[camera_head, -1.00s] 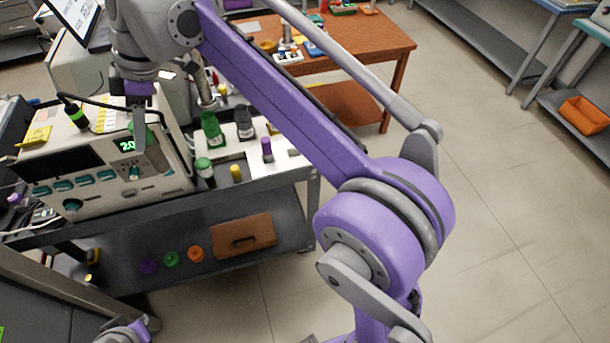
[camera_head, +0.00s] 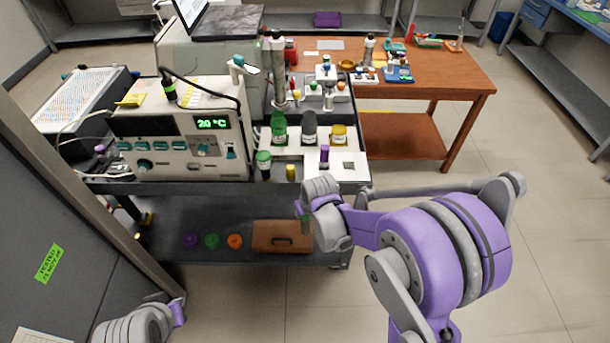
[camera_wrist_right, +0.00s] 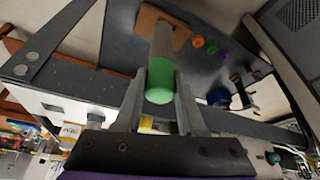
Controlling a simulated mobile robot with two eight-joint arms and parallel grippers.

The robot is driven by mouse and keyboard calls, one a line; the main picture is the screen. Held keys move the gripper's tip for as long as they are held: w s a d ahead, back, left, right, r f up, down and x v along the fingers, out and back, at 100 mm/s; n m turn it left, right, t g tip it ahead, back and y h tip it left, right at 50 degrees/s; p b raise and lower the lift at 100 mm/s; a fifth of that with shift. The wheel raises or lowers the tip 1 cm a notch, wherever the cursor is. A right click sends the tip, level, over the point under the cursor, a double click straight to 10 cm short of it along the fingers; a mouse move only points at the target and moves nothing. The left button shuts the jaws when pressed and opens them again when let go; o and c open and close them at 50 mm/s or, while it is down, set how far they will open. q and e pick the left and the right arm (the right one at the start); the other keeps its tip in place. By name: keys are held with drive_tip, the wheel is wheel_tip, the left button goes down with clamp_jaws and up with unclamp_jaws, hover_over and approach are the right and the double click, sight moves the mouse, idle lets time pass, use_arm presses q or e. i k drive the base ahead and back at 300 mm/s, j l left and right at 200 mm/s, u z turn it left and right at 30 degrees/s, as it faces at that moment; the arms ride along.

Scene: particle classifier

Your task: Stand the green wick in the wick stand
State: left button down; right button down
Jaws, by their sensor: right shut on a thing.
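In the right wrist view the green wick (camera_wrist_right: 160,80), a pale rod with a green end, is between the two fingers of my right gripper (camera_wrist_right: 162,98), which is shut on it. The green end faces the camera and the pale part points away. In the head view my right gripper (camera_head: 304,224) hangs in front of the cart's right part, mostly hidden by its wrist, with a bit of green showing. I cannot tell the wick stand for sure; a white block (camera_head: 318,100) with several coloured pieces stands at the cart's back. My left gripper is not in view.
The cart (camera_head: 220,220) carries an instrument reading 2.0 °C (camera_head: 180,140), a green bottle (camera_head: 279,130), a dark bottle (camera_head: 310,128), and small yellow (camera_head: 291,172) and purple (camera_head: 324,155) pieces. A wooden table (camera_head: 440,80) stands behind. The floor at right is free.

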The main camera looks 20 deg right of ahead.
sight(347, 174)
drive_tip(key=l+z, duration=0.2)
drive_tip(key=i+l+z, duration=0.25)
drive_tip(key=l+u, duration=0.2)
drive_tip(key=l, duration=0.8)
